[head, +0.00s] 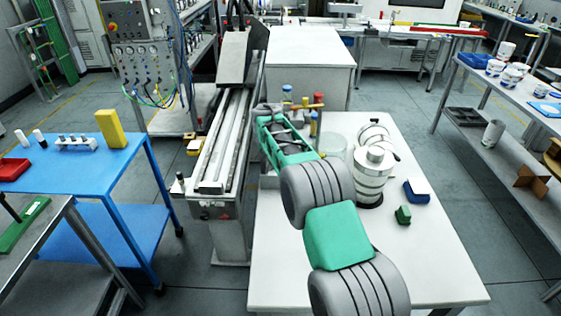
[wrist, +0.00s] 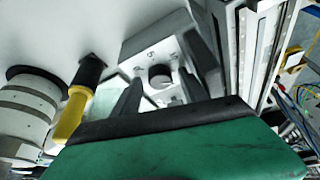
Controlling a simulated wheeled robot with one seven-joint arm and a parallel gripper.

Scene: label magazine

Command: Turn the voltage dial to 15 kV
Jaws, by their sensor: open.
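In the wrist view a pale grey box with printed numbers holds a round dark dial (wrist: 160,75). A "5" is readable near it; the other marks and the pointer setting are too small or blurred to tell. My gripper (wrist: 163,95) is open, with one finger on each side of the dial as seen from the wrist. I cannot tell whether the fingers touch it. In the head view my gripper (head: 268,112) is at the far left part of the white table (head: 430,270), and the dial cannot be made out there.
A yellow and black handled tool (wrist: 75,100) stands close left of the box. A white ribbed stack (head: 372,172) stands right of my arm, with blue (head: 417,192) and green (head: 403,214) blocks beside it. A long rail machine (head: 225,130) borders the table's left. The table's front right is clear.

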